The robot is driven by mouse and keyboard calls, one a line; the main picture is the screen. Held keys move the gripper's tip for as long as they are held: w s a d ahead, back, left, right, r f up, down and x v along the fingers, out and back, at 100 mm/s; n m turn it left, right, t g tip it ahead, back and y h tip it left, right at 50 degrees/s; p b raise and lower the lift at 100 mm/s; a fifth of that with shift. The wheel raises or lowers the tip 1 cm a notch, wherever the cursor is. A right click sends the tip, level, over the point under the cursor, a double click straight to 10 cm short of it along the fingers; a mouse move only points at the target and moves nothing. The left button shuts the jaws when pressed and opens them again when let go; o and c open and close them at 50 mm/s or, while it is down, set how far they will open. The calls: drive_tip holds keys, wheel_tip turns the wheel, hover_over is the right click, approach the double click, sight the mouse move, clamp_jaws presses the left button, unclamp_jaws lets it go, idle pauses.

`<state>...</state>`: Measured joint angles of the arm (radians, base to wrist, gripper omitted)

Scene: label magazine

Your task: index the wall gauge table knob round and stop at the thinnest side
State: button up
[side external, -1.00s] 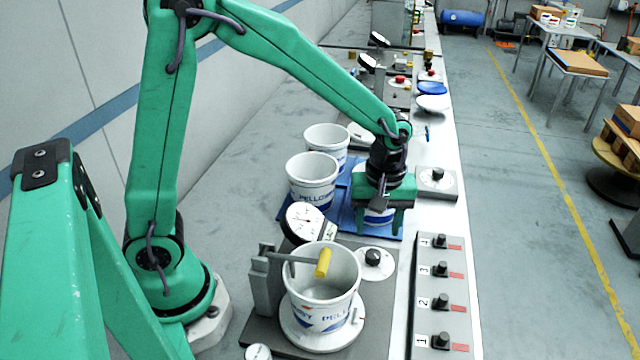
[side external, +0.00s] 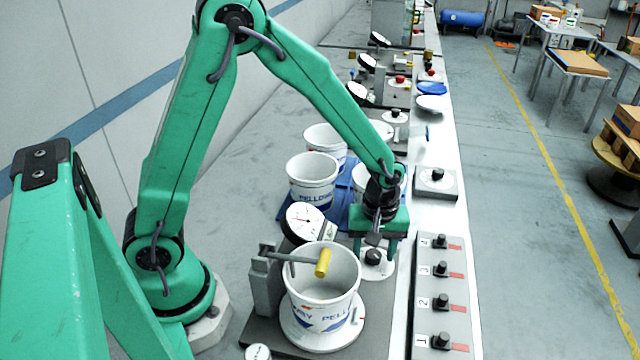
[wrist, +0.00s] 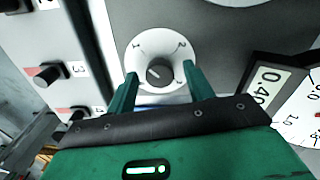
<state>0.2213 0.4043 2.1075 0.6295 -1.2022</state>
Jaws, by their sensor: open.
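The black knob (wrist: 160,71) stands on a white numbered disc (wrist: 143,55) with marks 1, 2 and 3 showing; I cannot tell which mark it points to. In the side view the knob (side external: 373,257) is right of the white bucket (side external: 322,312), which stands upright on the round table (side external: 290,332). A yellow-tipped gauge arm (side external: 322,263) reaches over the bucket's rim. The dial (side external: 305,221) has a red needle; a card beside it (wrist: 266,84) shows "0.40", partly cut off. My gripper (side external: 374,249) is open above the knob, one finger on each side in the wrist view (wrist: 160,76).
A grey panel (side external: 440,300) with several numbered black knobs and red labels lies to the right. Other buckets (side external: 312,180) stand on a blue mat (side external: 283,212) behind. A grey box with a knob (side external: 436,185) sits farther back along the bench.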

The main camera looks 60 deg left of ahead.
drive_tip(key=c, duration=1)
drive_tip(key=shift+o, duration=0.2)
drive_tip(key=shift+m, duration=0.4)
drive_tip(key=m, duration=0.3)
drive_tip(key=shift+m, duration=0.3)
drive_tip(key=m, duration=1.3)
drive_tip(key=shift+m, duration=0.3)
